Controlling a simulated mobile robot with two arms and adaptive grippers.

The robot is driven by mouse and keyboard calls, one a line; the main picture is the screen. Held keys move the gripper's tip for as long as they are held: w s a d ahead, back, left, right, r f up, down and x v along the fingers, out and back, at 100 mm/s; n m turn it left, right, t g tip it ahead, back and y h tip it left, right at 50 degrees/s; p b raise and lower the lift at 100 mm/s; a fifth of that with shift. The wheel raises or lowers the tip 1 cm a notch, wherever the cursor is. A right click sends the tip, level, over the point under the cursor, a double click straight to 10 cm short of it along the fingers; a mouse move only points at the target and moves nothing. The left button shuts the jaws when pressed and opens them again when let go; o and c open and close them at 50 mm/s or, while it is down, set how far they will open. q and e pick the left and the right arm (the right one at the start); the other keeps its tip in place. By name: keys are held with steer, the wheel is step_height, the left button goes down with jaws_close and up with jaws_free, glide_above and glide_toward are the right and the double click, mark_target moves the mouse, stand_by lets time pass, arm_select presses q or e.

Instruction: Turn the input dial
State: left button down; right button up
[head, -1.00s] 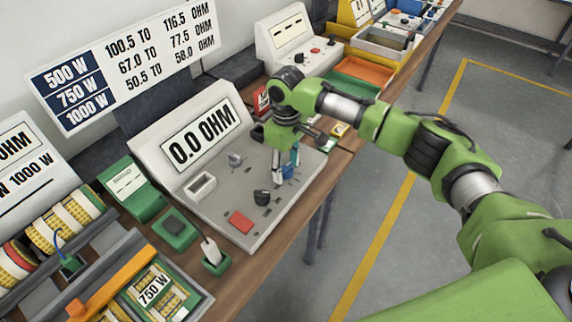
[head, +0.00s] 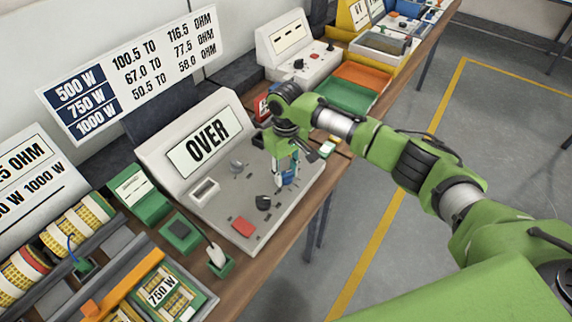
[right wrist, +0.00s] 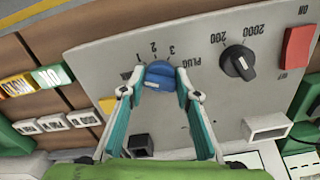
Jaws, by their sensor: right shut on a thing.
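The blue input dial (right wrist: 160,74) sits on the grey panel of the meter (head: 216,205), and a little of the dial shows in the head view (head: 289,179). In the right wrist view, upside-down marks 1, 2, 3 and PLUG curve around it. My right gripper (right wrist: 160,92) is shut on the dial, one fingertip on each side. In the head view the right gripper (head: 287,173) reaches down onto the panel and partly hides the dial. The meter's screen (head: 205,147) reads OVER. My left gripper is not in view.
A black range dial (right wrist: 238,62) marked 200 and 2000 and a red switch (right wrist: 297,48) are on the same panel. Green probe holders (head: 180,234) stand left of the meter. Green and orange trays (head: 352,94) lie behind my arm. Open floor lies right of the bench.

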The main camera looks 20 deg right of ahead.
mark_target(286, 172)
steer(key=m+p, duration=0.3)
steer(key=shift+r, duration=0.25)
steer(key=shift+f+m+p, duration=0.15)
steer(key=shift+m+p, duration=0.65)
steer(key=shift+p, duration=0.05)
steer(key=o, duration=1.1)
steer(key=shift+c, duration=0.2)
step_height(286, 172, up, 12)
